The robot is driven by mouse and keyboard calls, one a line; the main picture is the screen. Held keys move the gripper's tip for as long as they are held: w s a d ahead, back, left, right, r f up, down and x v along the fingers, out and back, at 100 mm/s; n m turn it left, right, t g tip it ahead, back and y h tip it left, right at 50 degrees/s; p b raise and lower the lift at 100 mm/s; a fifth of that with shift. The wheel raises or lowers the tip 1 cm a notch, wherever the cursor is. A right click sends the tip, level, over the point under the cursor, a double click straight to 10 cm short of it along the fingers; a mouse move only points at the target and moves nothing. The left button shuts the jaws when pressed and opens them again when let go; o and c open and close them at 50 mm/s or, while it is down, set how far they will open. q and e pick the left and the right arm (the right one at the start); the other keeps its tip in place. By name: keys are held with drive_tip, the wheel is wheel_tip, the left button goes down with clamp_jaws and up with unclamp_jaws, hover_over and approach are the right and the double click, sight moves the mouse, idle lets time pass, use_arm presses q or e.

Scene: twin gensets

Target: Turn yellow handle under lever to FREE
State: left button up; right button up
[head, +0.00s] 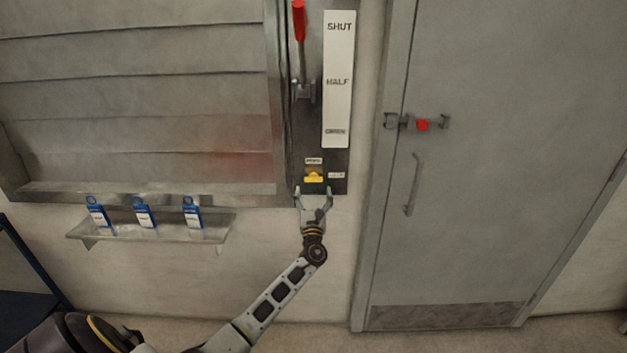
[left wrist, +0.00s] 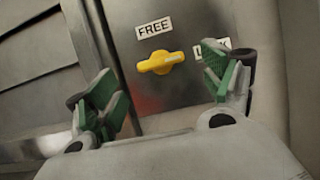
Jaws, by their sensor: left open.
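The yellow handle (head: 313,177) sits low on the dark lever panel, under the red-gripped lever (head: 299,22), which stands up at the top by the SHUT mark. In the left wrist view the yellow handle (left wrist: 160,62) lies roughly level, pointing toward the LOCK label (left wrist: 212,52) at its right. The FREE label (left wrist: 154,28) is above it. My left gripper (head: 314,192) is open just below the handle, apart from it. In the left wrist view its green-padded fingers (left wrist: 163,88) stand wide apart, with the handle beyond and between them. My right gripper is not in view.
A metal shelf (head: 150,228) with several blue-and-white tags is on the wall at left, below a slatted shutter (head: 140,90). A grey door (head: 490,170) with a red-knobbed bolt (head: 421,125) and a pull handle (head: 412,183) is at right. The wall below the panel is bare.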

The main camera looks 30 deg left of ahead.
sight(314, 181)
use_arm(q)
drive_tip(key=shift+x, duration=3.45)
drive_tip(key=c, duration=1)
drive_tip(key=shift+c, duration=0.2)
